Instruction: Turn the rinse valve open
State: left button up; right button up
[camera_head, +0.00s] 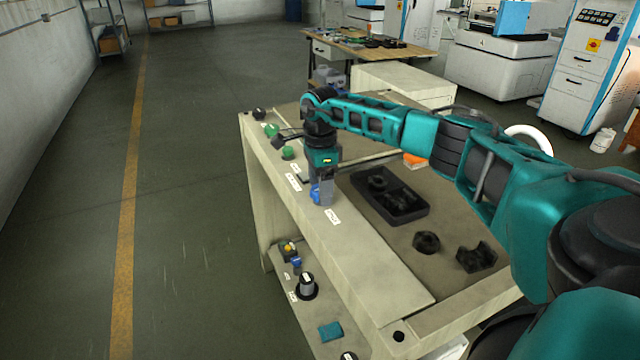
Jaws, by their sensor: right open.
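My right gripper (322,188) points down over the front ledge of a beige bench (375,248). Its jaws are open, at a blue part (315,193) that is most likely the rinse valve's handle. The grey fingers partly hide this part, and I cannot tell whether they touch it. My left gripper is not in view.
Green knobs (288,153) and a black knob (259,114) line the ledge's far end. A black tray (404,212) and loose black parts (426,242) lie on the bench top. A lower shelf carries a black dial (306,286) and a teal block (331,331). The left floor is clear.

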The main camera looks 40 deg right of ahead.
notch_tip(320, 180, up, 13)
dwell(0.5)
dwell(0.4)
